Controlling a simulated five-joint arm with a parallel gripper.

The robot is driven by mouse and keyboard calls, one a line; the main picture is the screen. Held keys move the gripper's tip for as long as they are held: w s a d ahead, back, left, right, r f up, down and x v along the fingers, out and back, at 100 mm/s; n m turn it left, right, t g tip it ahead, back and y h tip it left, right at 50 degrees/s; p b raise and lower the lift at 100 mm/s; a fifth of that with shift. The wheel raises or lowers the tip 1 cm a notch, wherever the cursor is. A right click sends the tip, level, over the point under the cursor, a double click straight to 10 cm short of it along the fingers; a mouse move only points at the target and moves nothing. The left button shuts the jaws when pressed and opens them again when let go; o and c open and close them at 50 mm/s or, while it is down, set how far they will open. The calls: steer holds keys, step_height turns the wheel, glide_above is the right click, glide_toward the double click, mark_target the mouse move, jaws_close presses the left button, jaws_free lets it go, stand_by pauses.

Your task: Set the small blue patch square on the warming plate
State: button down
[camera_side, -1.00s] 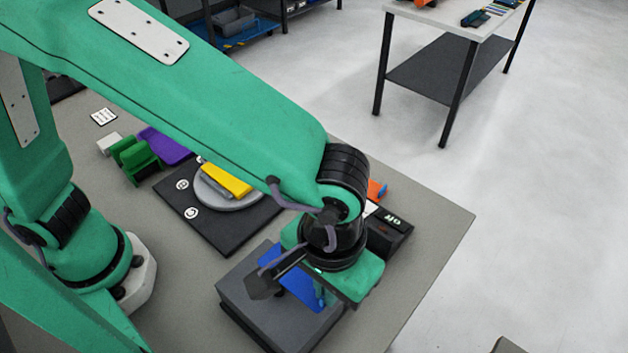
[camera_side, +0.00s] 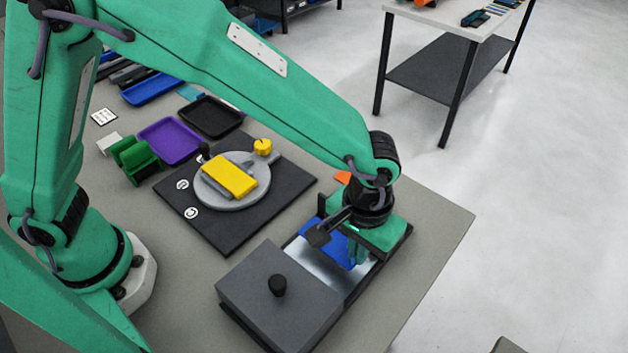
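The small blue patch (camera_side: 343,252) is in my gripper (camera_side: 335,236). A dark finger lies across its near face and the green gripper body hides its upper right part. The patch hangs tilted above the warming plate (camera_side: 320,267), a pale bright surface in a dark-framed unit. I cannot tell whether the patch's lower edge touches the plate. The grey lid (camera_side: 258,301) with a black knob covers the near left part of the unit.
A black board (camera_side: 232,235) holds a round grey plate (camera_side: 233,201) with a yellow block (camera_side: 229,178). Purple (camera_side: 170,141), black (camera_side: 209,117) and blue (camera_side: 151,88) trays and a green holder (camera_side: 134,159) stand behind. The table's right edge is close to the unit.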

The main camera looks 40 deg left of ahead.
steer(key=shift+f, duration=2)
steer(key=shift+f, duration=0.1)
steer(key=c, duration=1.6)
jaws_free()
steer(key=shift+c, duration=0.2)
step_height(320, 180, up, 12)
